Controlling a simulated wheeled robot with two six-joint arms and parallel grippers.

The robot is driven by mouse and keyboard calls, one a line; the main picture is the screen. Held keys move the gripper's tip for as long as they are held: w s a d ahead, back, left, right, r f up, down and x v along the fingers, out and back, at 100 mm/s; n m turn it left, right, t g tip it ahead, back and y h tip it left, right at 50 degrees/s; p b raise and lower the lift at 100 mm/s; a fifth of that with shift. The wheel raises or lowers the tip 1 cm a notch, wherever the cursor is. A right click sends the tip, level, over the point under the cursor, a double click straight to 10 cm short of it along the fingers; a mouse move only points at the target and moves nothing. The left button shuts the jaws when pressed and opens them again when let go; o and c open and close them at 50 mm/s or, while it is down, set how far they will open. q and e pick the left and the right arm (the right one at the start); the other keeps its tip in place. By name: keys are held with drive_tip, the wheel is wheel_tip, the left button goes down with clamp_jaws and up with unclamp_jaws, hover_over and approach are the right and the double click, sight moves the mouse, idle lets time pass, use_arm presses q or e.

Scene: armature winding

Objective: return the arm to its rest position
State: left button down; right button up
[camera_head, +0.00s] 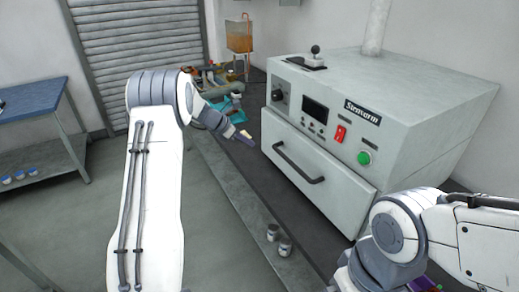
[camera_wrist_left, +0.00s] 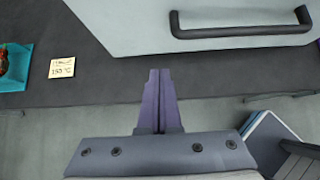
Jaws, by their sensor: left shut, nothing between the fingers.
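My left arm reaches in from the left in the head view, and its gripper (camera_head: 244,137) is in front of the left side of the grey oven. In the left wrist view the left gripper (camera_wrist_left: 159,78) has its two purple fingers together with nothing between them. The fingers point at the dark bench top below the oven drawer. My right arm shows at the lower right of the head view; its gripper is mostly hidden, with only a bit of purple at the bottom edge.
The grey oven (camera_head: 350,128) has a drawer with a black handle (camera_head: 296,165). A teal tray (camera_wrist_left: 14,66) and a small note (camera_wrist_left: 62,68) reading "150 °C" lie on the bench. A blue table (camera_head: 30,100) is at far left; floor between is clear.

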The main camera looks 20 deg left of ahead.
use_arm(q)
drive_tip(key=s+d+r+m+g, duration=0.3)
drive_tip(key=s+d+m, duration=0.5)
drive_tip(key=s+d, duration=0.3)
drive_tip(key=s+d+r+m+g, duration=0.3)
drive_tip(key=s+d+m, duration=0.6)
drive_tip(key=d, duration=0.5)
drive_tip(key=s+f+m+y, duration=0.1)
drive_tip(key=s+m+y, duration=0.3)
drive_tip(key=s+m, duration=1.4)
drive_tip(key=s, duration=0.7)
drive_tip(key=shift+a+f+g+y, duration=0.15)
drive_tip(key=shift+f+g+y, duration=0.15)
drive_tip(key=shift+g+y, duration=0.1)
